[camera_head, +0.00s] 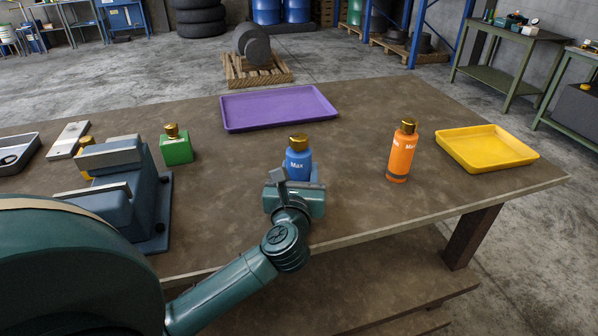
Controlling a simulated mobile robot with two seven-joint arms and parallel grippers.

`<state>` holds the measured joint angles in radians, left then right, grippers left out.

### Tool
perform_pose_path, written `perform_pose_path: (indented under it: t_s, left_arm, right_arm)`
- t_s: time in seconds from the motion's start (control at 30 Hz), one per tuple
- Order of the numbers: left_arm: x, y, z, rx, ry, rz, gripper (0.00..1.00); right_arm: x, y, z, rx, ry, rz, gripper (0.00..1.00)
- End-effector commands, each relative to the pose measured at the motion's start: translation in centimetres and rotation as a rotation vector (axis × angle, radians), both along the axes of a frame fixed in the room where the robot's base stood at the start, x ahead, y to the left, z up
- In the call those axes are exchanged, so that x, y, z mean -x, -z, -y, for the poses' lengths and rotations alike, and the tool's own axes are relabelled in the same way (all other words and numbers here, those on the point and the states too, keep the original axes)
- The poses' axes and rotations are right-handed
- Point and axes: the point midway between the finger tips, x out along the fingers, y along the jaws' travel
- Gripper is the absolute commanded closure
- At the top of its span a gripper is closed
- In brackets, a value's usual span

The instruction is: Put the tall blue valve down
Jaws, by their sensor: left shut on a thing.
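The tall blue valve (299,158), a bottle-like piece with a gold cap and a white label, stands upright near the middle of the table. My left gripper (296,180) is shut on it from the near side and hides its lower part. I cannot tell whether its bottom touches the table. My right gripper is not in view.
On the brown table (350,130) are a purple tray (280,107) behind the valve, an orange bottle (402,153) and a yellow tray (486,148) to the right. A green block with a gold cap (176,147) and a blue-grey fixture (130,190) are left.

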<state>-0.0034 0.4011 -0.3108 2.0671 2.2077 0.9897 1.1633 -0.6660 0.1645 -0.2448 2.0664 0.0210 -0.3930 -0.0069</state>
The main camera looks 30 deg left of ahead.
Motion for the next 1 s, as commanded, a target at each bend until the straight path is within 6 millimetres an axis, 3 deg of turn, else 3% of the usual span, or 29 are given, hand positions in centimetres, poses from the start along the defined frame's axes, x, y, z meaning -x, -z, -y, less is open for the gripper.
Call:
perform_pose_path:
  t_s: [0.07,0.1,0.33,0.67,0.77,1.0]
  left_arm:
    - [0.0,0.0,0.0,-0.001,0.0,0.006,1.0]
    - [0.0,0.3,0.0,0.0,0.0,-0.001,0.54]
    - [0.0,0.3,0.0,0.0,0.0,-0.001,0.35]
    - [0.0,-0.3,0.0,0.0,0.0,0.0,0.34]
    - [1.1,0.1,0.7,0.002,0.003,-0.002,0.34]
    - [5.7,0.2,2.9,0.006,0.001,-0.003,0.34]
  right_arm:
    - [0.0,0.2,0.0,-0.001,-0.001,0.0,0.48]
    - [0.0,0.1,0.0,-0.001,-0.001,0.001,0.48]
    - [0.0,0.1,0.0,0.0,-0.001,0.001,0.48]
    - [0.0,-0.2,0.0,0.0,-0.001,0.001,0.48]
    - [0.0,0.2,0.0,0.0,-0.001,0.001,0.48]
    - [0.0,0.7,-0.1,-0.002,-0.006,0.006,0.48]
